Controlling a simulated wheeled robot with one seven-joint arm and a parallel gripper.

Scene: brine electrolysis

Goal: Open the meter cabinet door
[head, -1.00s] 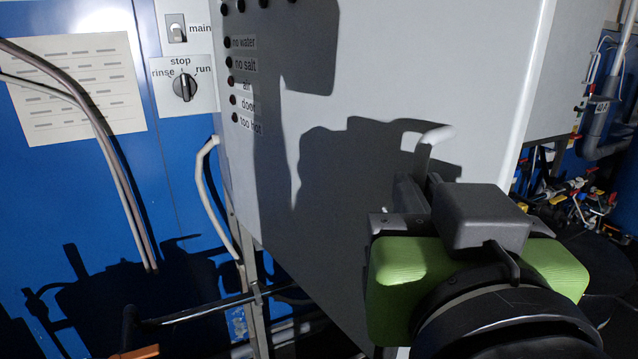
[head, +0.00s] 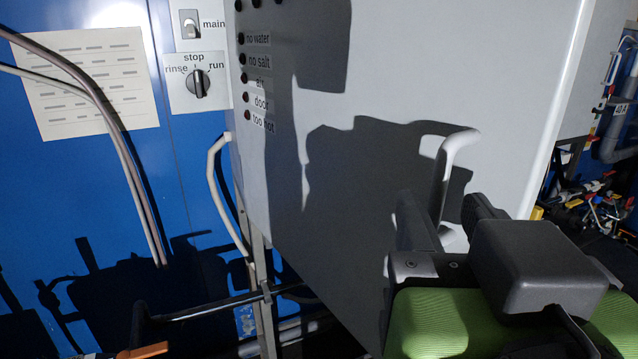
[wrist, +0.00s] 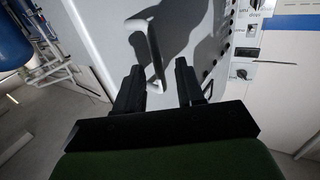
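The meter cabinet door (head: 400,90) is a large light grey panel that appears closed. Its pale, bar-shaped handle (head: 442,180) stands out from the lower right part of the door. The handle also shows in the wrist view (wrist: 155,50). My gripper (head: 450,215) is at the lower end of the handle, with its two dark fingers apart. In the wrist view the lower end of the handle lies between the fingers of my gripper (wrist: 160,80), with gaps visible on both sides. The head view partly hides the handle's lower end behind my gripper.
A blue wall panel (head: 90,200) with a rotary switch (head: 197,83) is at the left. Cables hang in front of it. A pale curved bar (head: 218,195) stands beside the cabinet's left edge. Pipes and valves (head: 600,200) are at the far right.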

